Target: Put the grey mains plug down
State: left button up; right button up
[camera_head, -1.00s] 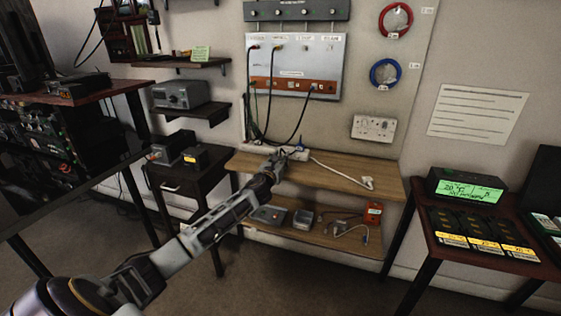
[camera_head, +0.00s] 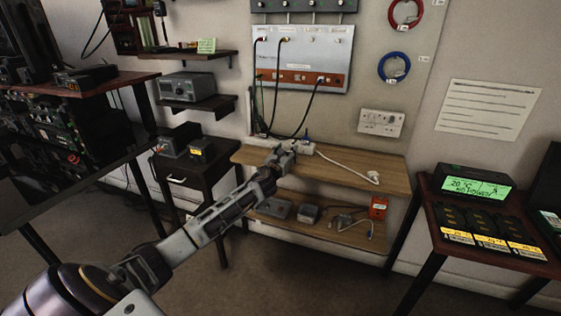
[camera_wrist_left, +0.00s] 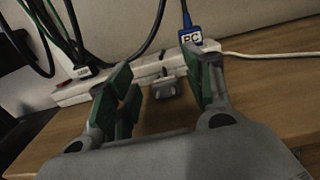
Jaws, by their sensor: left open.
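My left gripper (camera_head: 284,151) is over the back of the wooden bench, at the white power strip (camera_head: 305,149). In the left wrist view its green-padded fingers (camera_wrist_left: 160,88) are open. A small grey plug (camera_wrist_left: 166,88) shows between the fingertips, right at the front side of the power strip (camera_wrist_left: 80,92). The fingers look apart from it. I cannot tell whether it sits in a socket or lies on the bench. In the head view the gripper hides it. My right gripper is not in view.
A blue plug labelled PC (camera_wrist_left: 190,40) and black cables stand in the strip, close to the fingers. A white cable runs right to a white connector (camera_head: 373,177). The bench top (camera_head: 340,172) is bare in front. A lower shelf (camera_head: 330,235) holds several small items.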

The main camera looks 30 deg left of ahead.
pick_arm(q)
jog(key=shift+v, duration=1.25)
jog(key=shift+p+v, duration=0.35)
jog(key=shift+v, duration=0.55)
jog(key=p+v, duration=0.1)
jog(key=v, duration=0.6)
jog(key=shift+s, duration=0.3)
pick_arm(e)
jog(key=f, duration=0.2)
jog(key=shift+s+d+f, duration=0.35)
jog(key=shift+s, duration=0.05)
